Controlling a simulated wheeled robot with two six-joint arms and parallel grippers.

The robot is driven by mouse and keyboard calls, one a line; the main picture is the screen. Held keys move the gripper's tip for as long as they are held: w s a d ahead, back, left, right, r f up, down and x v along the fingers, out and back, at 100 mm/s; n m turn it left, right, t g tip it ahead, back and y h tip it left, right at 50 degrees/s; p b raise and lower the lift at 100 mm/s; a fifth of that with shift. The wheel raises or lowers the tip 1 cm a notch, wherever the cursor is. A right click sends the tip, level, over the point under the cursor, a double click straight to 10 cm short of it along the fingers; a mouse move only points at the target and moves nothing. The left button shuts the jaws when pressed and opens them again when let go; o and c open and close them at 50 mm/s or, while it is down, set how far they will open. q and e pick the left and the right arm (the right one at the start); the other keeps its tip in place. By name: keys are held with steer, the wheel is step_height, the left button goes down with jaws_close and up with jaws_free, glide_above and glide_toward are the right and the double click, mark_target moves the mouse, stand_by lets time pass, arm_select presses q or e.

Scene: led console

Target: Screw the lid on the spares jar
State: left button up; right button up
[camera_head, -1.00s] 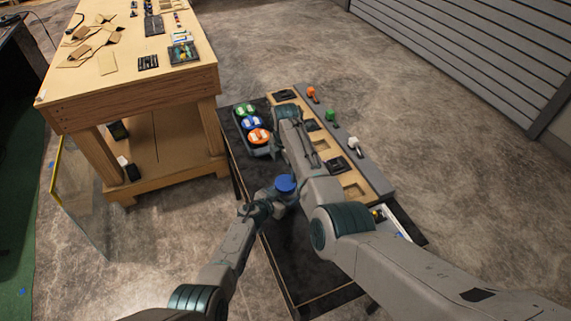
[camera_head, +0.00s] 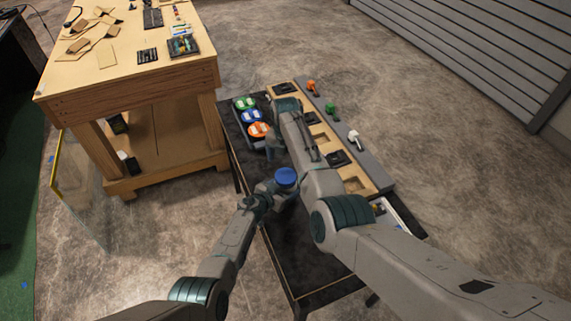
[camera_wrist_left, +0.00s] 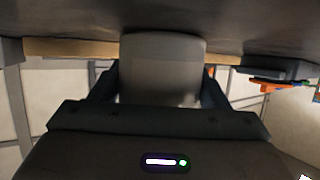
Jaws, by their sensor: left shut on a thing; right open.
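The spares jar (camera_wrist_left: 160,70) shows as a plain grey cylinder between my left gripper's fingers in the left wrist view. In the head view its round blue top (camera_head: 286,177) faces up and the jar looks upright. I cannot tell how tightly the blue lid sits. My left gripper (camera_head: 268,197) is shut on the jar from the left. My right gripper (camera_head: 275,145) is open, beyond the jar and near the orange disc; its fingertips are small and partly hidden by my right arm.
A dark tray holds a green disc (camera_head: 245,103), a blue disc (camera_head: 252,116) and an orange disc (camera_head: 259,130). A wooden workbench (camera_head: 130,88) stands left.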

mark_target(285, 176)
steer(key=shift+f, duration=3.7)
steer(key=c, duration=1)
steer(key=m, duration=1.3)
